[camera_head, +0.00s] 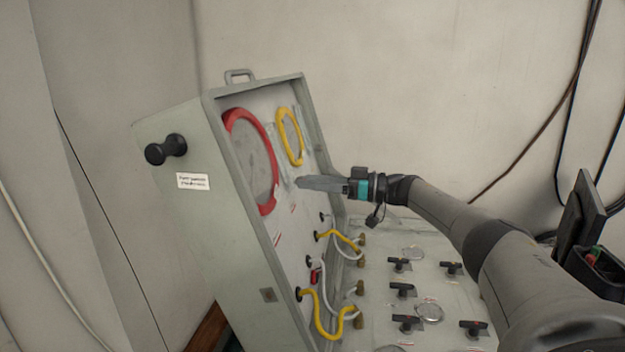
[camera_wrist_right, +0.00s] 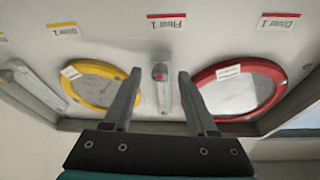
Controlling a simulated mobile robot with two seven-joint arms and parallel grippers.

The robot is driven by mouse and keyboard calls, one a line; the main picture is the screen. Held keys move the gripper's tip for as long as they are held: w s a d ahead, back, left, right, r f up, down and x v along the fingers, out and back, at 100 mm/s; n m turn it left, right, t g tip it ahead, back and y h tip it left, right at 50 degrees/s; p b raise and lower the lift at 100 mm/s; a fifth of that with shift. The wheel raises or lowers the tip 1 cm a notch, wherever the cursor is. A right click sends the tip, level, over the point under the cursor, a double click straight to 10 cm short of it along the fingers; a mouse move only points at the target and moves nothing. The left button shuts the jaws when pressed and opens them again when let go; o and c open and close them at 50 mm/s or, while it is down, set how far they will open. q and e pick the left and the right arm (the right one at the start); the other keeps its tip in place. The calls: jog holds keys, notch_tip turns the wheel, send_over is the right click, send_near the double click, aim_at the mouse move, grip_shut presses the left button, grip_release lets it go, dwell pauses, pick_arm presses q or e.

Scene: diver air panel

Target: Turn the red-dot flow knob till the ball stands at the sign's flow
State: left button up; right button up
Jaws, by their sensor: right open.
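My right gripper (camera_head: 299,183) is in front of the upright panel in the head view, beside the gauges. In the right wrist view its two fingers (camera_wrist_right: 158,76) are apart, with nothing held. Between and beyond the fingertips is a knob with a red dot (camera_wrist_right: 160,72), at the end of a clear flow tube (camera_wrist_right: 164,98). I cannot make out the ball. A red-and-white label (camera_wrist_right: 166,21) that appears upside down is near the knob. A small white sign (camera_head: 193,181) is on the case's outer side; its writing is too small to read. My left gripper is not in view.
A red-ringed gauge (camera_wrist_right: 238,88) and a yellow-ringed gauge (camera_wrist_right: 92,84) flank the tube. Another tube (camera_wrist_right: 34,88) is at the wrist view's left. Yellow hoses (camera_head: 318,316) and black valve handles (camera_head: 403,290) are lower in the head view.

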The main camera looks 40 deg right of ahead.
jog(key=shift+w+a, duration=0.1)
jog(key=shift+w, duration=0.1)
grip_shut()
dwell(0.4)
